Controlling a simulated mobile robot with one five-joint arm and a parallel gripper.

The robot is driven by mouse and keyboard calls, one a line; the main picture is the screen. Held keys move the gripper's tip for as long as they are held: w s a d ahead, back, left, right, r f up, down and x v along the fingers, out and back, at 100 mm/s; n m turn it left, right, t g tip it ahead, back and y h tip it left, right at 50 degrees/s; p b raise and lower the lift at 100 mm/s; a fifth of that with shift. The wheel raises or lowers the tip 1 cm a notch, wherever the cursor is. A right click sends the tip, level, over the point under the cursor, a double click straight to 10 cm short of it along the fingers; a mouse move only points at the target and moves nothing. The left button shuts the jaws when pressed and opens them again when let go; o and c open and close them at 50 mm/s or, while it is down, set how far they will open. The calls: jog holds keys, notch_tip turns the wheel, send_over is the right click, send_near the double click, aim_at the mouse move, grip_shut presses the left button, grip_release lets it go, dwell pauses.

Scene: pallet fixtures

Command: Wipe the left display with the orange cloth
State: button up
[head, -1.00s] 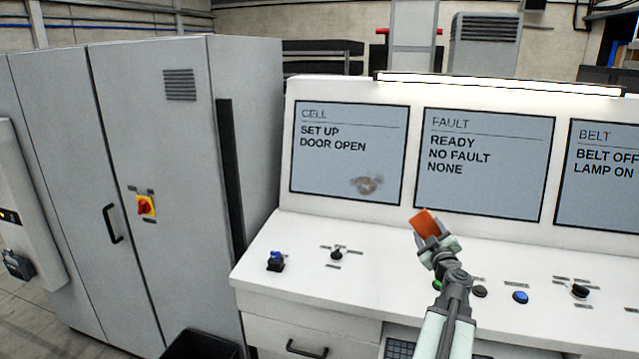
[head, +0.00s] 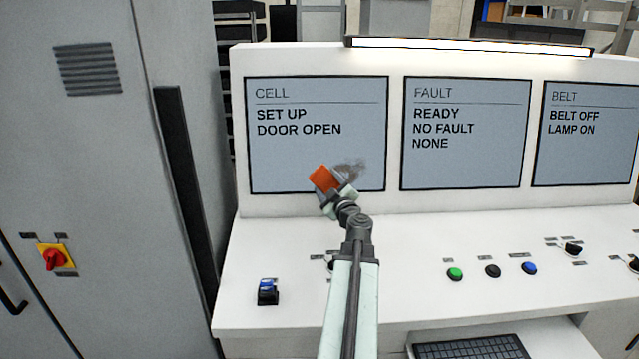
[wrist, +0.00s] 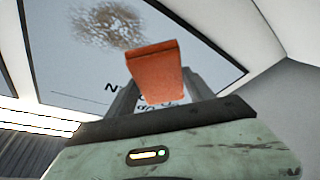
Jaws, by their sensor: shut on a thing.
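The left display (head: 285,165) is the CELL screen, reading SET UP, DOOR OPEN. A brownish-grey smudge (head: 349,169) marks its lower right part, and the smudge also shows in the wrist view (wrist: 105,25). My gripper (head: 333,188) is shut on the orange cloth (head: 322,178), which looks like a small folded block. The cloth appears in front of the display's lower part, just left of the smudge in the head view. In the wrist view the cloth (wrist: 155,72) sticks out beyond the jaws. I cannot tell whether it touches the screen.
The FAULT display (head: 466,165) and BELT display (head: 590,160) are to the right. The console top carries a blue-topped switch (head: 268,291), a green button (head: 455,274), a black button (head: 492,271) and a blue button (head: 529,268). A grey cabinet (head: 100,190) stands at left.

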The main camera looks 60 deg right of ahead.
aim_at(367, 173)
jog(key=shift+w+d+f, duration=0.2)
jog(key=shift+w+d, duration=0.15)
jog(key=shift+w, duration=0.15)
jog(key=shift+w+d+f+b, duration=0.25)
jog(key=shift+w+d, duration=0.1)
jog(key=shift+d, duration=0.3)
jog(key=shift+w+d+f+b, duration=0.1)
jog(key=shift+w+d+b, duration=0.2)
jog(key=shift+d, duration=0.4)
jog(key=shift+w+d+f+b, duration=0.2)
jog(key=shift+w+d, duration=0.2)
jog(key=shift+d, duration=0.25)
jog(key=shift+w+d+f+b, duration=0.3)
jog(key=shift+w+d, duration=0.35)
jog(key=shift+d, duration=0.15)
jog(key=shift+s, duration=0.1)
jog(key=shift+s+d, duration=1.1)
jog(key=shift+s, duration=0.35)
jog(key=shift+s+d, duration=1.1)
jog(key=shift+s, duration=0.3)
jog(key=shift+s+d, duration=0.8)
jog(key=shift+s, duration=0.3)
jog(key=shift+s+d, duration=0.8)
jog(key=shift+s, duration=0.25)
jog(key=shift+s+d, duration=0.8)
jog(key=shift+s, duration=0.3)
